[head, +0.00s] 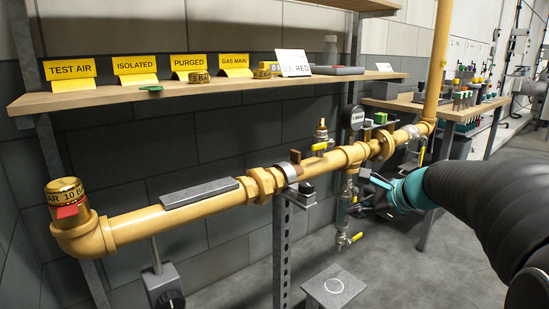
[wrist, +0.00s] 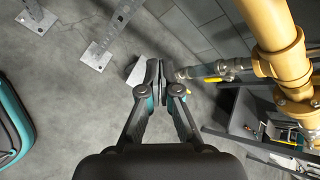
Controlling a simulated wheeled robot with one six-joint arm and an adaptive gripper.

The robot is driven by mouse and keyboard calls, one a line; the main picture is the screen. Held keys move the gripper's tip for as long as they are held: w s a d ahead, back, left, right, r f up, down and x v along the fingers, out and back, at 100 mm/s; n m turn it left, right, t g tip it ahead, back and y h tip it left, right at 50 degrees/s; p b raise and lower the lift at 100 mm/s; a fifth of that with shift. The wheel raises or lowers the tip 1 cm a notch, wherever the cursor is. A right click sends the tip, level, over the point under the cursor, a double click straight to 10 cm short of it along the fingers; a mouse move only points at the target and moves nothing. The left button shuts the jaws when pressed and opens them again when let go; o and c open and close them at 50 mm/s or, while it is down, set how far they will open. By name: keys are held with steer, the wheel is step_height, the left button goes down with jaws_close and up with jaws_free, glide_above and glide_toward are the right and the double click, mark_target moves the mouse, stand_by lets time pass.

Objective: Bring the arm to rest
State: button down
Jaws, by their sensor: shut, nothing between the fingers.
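My arm reaches in from the right edge of the head view, dark with a teal band near its end. My gripper (wrist: 158,75) is shut and empty in the wrist view, its two dark fingertips together above the grey floor. In the head view the gripper (head: 366,188) is small and partly hard to make out, just right of the valve drop under the yellow pipe. The yellow pipe (head: 150,224) runs across the head view; it also shows at the upper right of the wrist view (wrist: 278,30). The fingers appear apart from the pipe.
A wooden shelf (head: 230,92) with yellow label cards stands above the pipe. A small grey pedestal (head: 333,288) stands below. A workbench (head: 455,112) is behind. Open floor shows at right.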

steer(key=s+a+f+n+g+h, duration=0.1)
steer(key=s+a+f+n+h, duration=0.1)
steer(key=s+n, duration=0.4)
steer(key=s+a+f+n+g+h, duration=0.1)
steer(key=s+f+n+h, duration=0.1)
steer(key=s+n, duration=0.5)
steer(key=s+a+f+n+h, duration=0.2)
steer(key=s+f+n, duration=0.2)
steer(key=s, duration=1)
steer(key=n, duration=0.2)
steer(key=shift+s+a+f+n+g, duration=0.15)
steer(key=shift+s+a+n+g, duration=0.15)
steer(key=shift+s+n+g, duration=0.1)
